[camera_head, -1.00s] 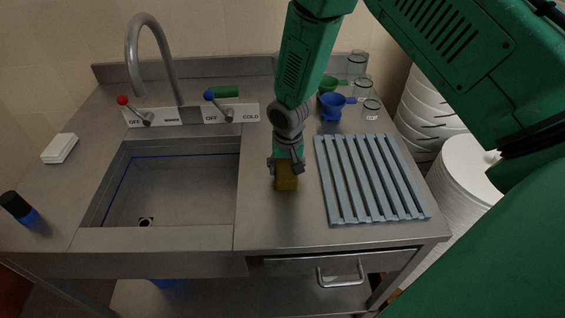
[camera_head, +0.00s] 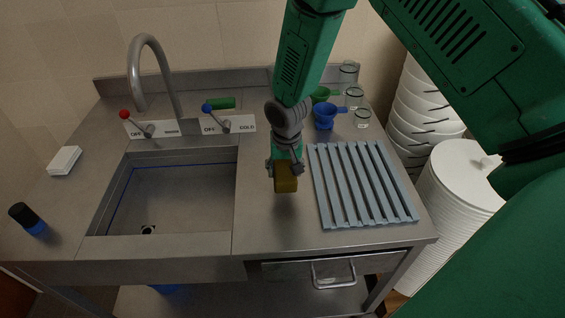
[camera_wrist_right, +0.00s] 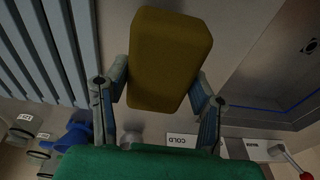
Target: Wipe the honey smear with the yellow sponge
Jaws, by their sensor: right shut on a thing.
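The yellow sponge (camera_head: 286,180) is a dull yellow block. My right gripper (camera_head: 285,166) is shut on it, over the counter between the sink and the slatted rack. In the right wrist view the sponge (camera_wrist_right: 168,58) sits between the two fingers of the gripper (camera_wrist_right: 160,85). I cannot tell whether its underside touches the counter. No honey smear is visible in either view; the sponge and gripper hide part of the counter. My left gripper is not in view.
The sink basin (camera_head: 170,195) with a tall faucet (camera_head: 155,70) is left of the sponge. A grey-blue slatted rack (camera_head: 362,185) is close on the right. Blue (camera_head: 325,115) and green (camera_head: 319,94) funnels and glass jars (camera_head: 354,97) stand behind. A white block (camera_head: 64,160) lies at left.

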